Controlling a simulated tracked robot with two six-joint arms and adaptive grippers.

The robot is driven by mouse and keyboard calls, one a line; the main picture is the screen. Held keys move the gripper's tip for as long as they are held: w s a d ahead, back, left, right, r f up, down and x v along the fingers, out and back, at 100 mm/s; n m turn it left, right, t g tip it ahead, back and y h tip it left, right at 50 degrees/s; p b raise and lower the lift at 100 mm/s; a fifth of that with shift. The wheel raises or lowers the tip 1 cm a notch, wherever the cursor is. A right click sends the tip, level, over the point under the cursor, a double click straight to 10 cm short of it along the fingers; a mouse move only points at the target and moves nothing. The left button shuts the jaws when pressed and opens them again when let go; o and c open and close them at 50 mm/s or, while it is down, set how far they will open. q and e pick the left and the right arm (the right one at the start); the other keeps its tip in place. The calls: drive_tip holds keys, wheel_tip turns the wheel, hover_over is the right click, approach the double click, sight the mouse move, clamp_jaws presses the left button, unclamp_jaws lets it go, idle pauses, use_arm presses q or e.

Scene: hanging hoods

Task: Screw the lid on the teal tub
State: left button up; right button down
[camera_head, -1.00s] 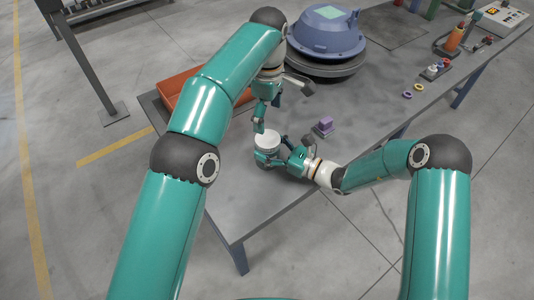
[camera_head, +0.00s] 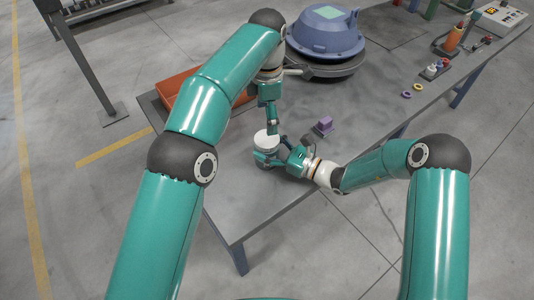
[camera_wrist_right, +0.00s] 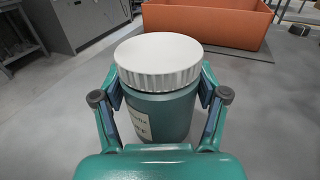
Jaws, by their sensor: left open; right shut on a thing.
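The teal tub (camera_wrist_right: 160,115) stands upright with a pale label on its front. The white ribbed lid (camera_wrist_right: 158,62) rests on top of the tub in the right wrist view; I cannot tell how far it is threaded. In the head view the lid (camera_head: 265,140) shows as a white disc, and most of the tub below is hidden by my right gripper. My right gripper (camera_wrist_right: 160,92) is shut on the tub, one finger on each side. My left gripper (camera_head: 272,122) is open, pointing down just above the lid; it is out of the right wrist view.
An orange tray (camera_head: 188,93) lies behind to the left, partly hidden by my left arm. A large blue housing (camera_head: 325,35) stands farther back. The front of the grey table (camera_head: 240,205) is clear.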

sight(267, 139)
use_arm(q)
drive_tip(key=shift+f, duration=3.9)
